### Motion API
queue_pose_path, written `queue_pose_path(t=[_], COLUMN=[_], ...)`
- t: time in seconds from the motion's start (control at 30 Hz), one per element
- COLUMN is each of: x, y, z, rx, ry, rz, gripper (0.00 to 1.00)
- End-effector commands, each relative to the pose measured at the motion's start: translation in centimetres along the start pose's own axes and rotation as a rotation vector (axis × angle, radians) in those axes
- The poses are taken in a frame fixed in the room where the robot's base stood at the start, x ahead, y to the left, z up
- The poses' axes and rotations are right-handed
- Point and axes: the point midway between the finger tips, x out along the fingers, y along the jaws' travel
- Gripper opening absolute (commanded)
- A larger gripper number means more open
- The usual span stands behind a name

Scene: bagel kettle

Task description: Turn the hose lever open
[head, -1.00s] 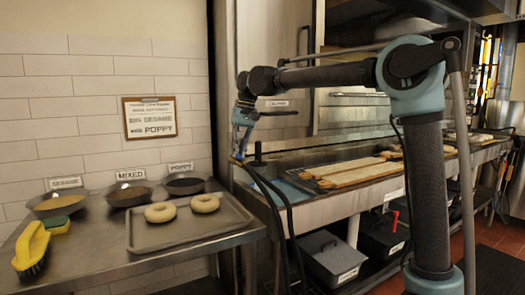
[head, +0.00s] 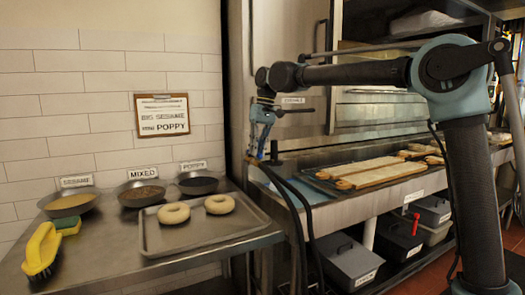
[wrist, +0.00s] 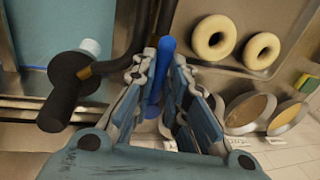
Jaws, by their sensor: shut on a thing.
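The hose lever is a slim blue bar (wrist: 166,62) that runs between my fingers in the wrist view. My gripper (wrist: 158,95) is shut on it, with one finger on each side. In the head view my gripper (head: 260,147) points down beside the dark hose fitting (head: 274,153) at the left end of the bench. The fitting's dark, thick body (wrist: 75,88) shows at the left of the wrist view. In the head view the lever is mostly hidden by my fingers.
Dark hoses (head: 300,215) hang in front of the bench. A tray (head: 225,242) with two bagels (head: 173,213) lies on the left table. Topping bowls (head: 142,194) and a yellow brush (head: 41,250) are farther left. Long boards (head: 355,170) lie on the bench at right.

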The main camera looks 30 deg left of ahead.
Motion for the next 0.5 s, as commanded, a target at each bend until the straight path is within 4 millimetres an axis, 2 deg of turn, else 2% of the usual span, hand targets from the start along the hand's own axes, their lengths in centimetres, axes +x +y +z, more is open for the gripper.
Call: queue_pose_path(t=[0.07,0.1,0.17,0.5], x=[0.0,0.0,0.01,-0.02], y=[0.11,0.11,0.09,-0.01], z=[0.31,0.31,0.3,0.14], rx=[-0.001,-0.001,-0.001,-0.001], ry=[-0.008,-0.008,-0.007,-0.004], rz=[0.004,0.004,0.004,0.002], gripper=[0.0,0.18,0.32,0.34])
